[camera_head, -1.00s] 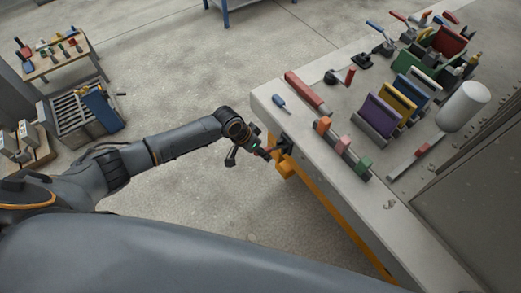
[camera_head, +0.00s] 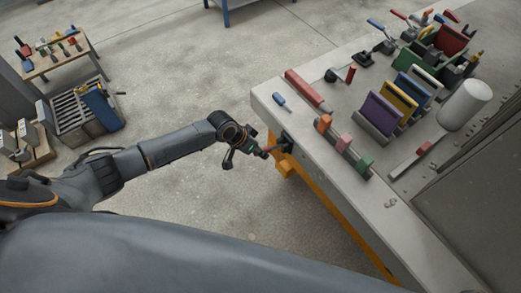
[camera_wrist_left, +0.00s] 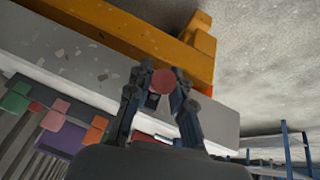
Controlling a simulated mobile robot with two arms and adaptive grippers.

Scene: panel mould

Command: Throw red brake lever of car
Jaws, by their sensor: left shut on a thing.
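The red brake lever (camera_head: 271,139) sticks out from a dark mount (camera_head: 286,142) on the near left side of the car's pale bed, above the orange frame. My left gripper (camera_head: 263,152) reaches it from the left and is shut on it. In the left wrist view, the lever's round red end (camera_wrist_left: 162,82) sits between the two dark fingers (camera_wrist_left: 161,92). The lever's shaft and lower end are mostly hidden there. My right gripper is in neither view.
The car's pale bed (camera_head: 395,220) carries a long red bar (camera_head: 305,91), a blue-handled tool (camera_head: 282,101), several coloured blocks and a white cylinder (camera_head: 463,105). An orange frame (camera_head: 340,225) runs below its edge. The floor (camera_head: 215,205) beside it is clear.

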